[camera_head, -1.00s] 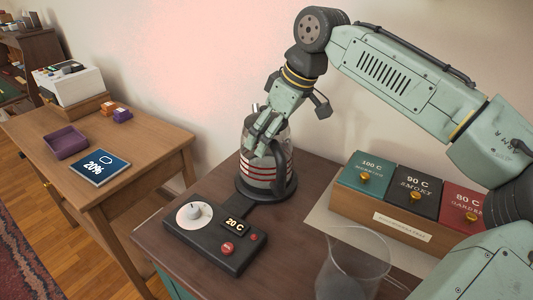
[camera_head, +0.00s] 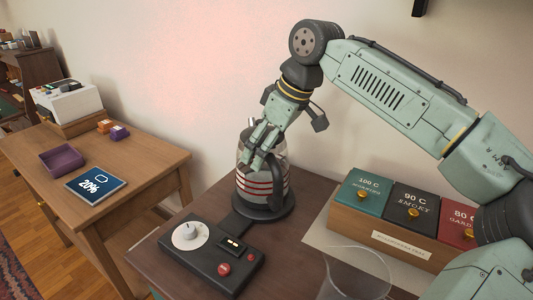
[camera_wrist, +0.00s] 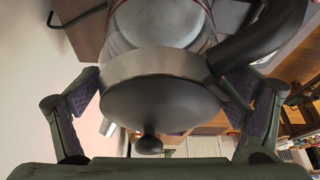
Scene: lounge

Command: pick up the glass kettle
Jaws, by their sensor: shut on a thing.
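The glass kettle (camera_head: 256,188) is clear with red stripes and a dark handle, upright at its round black base (camera_head: 249,213). I cannot tell whether a small gap lies between them. My gripper (camera_head: 258,156) comes down from above and is shut on the kettle's upper part. In the wrist view the kettle's grey lid (camera_wrist: 155,100) and its knob fill the middle, with my gripper's (camera_wrist: 160,85) purple-padded fingers on either side. The black handle (camera_wrist: 255,38) runs beside the right finger.
A control panel (camera_head: 210,257) with a white dial and red buttons lies in front of the kettle. A clear glass jug (camera_head: 357,275) stands at the front. A box of coloured, knobbed compartments (camera_head: 400,248) stands to the right. The wall is close behind.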

